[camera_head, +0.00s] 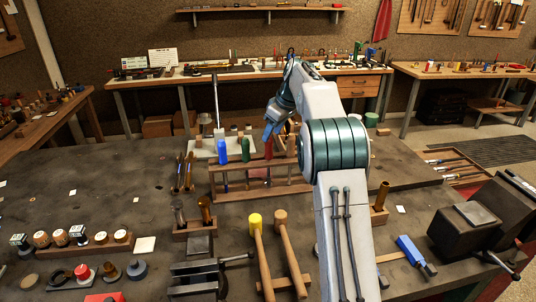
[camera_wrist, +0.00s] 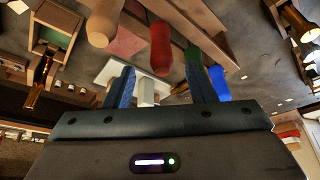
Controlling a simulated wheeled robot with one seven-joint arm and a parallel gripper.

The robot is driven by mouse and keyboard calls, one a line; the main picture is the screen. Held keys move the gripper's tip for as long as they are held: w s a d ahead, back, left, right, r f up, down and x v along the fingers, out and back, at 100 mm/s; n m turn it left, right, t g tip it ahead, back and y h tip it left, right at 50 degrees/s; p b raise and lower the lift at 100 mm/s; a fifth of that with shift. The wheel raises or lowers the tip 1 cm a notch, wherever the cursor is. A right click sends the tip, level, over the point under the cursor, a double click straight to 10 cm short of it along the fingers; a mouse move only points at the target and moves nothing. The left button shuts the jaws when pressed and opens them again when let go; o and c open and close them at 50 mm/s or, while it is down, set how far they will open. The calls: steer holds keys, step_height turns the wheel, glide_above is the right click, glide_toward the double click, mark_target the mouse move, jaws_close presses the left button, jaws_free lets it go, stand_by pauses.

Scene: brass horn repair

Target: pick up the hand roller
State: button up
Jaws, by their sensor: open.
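My gripper (camera_head: 271,132) is open and empty above the back of a wooden rack (camera_head: 262,190); its two blue fingers also show in the wrist view (camera_wrist: 159,86). The rack holds upright tools with a blue handle (camera_head: 223,151), a green handle (camera_head: 245,150) and a red handle (camera_head: 268,149). In the wrist view the red handle (camera_wrist: 160,48) lies beyond the gap between the fingers, and a wooden handle (camera_wrist: 102,22) is to its left. I cannot tell which tool is the hand roller; the tools' lower ends are mostly hidden.
Two mallets (camera_head: 264,252) lie in front of the rack. A dark vise (camera_head: 475,225) stands at the right. A row of round-topped tools (camera_head: 78,240) is at the left. The bench (camera_head: 120,185) is mostly clear left of the rack. My arm hides the bench right of it.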

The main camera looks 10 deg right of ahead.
mark_target(268, 151)
steer(key=shift+s+p+x, duration=0.2)
steer(key=shift+p+x, duration=0.25)
steer(key=shift+x, duration=2.35)
jaws_close()
